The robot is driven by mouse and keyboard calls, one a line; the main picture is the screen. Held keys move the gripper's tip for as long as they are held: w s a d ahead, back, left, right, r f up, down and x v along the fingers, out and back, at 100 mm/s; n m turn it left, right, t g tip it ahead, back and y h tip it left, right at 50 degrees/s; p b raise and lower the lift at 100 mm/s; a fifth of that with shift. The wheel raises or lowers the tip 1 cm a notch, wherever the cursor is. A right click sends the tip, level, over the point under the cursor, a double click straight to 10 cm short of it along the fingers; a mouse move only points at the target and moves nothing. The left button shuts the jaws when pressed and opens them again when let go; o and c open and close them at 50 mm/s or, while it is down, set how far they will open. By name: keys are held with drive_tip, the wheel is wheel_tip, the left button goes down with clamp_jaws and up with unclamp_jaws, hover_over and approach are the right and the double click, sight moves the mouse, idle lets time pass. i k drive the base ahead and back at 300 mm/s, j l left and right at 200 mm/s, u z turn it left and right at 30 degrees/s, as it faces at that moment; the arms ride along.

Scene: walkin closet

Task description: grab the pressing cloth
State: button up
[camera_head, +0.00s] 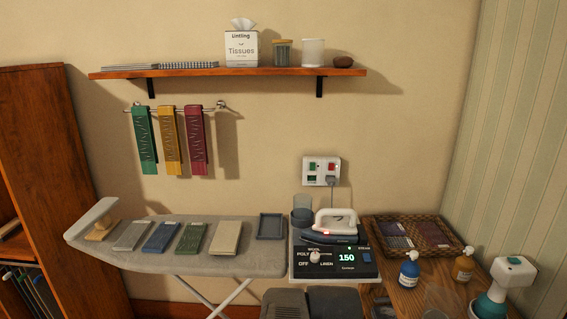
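Several folded cloths lie in a row on the grey ironing board: a grey one (133,236), a blue one (161,238), a green one (191,238) and a beige one (226,238). I see no label showing which is the pressing cloth; the plain beige one looks the most like it. It lies flat, with a shallow grey-blue tray (270,226) to its right. Green (144,140), yellow (169,140) and red (196,140) patterned strips hang from a wall rail. I cannot make out my gripper in this view.
A wicker tray (455,235), blue bottle (409,270) and amber bottle (463,265) are farther right. Two dark grey blocks (285,304) show at the bottom edge.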

sight(225, 241)
drive_tip(key=i+j+u, duration=0.25)
drive_tip(key=i+j, duration=0.25)
drive_tip(key=i+j+u, duration=0.25)
drive_tip(key=i+j, duration=0.15)
drive_tip(key=i, duration=0.15)
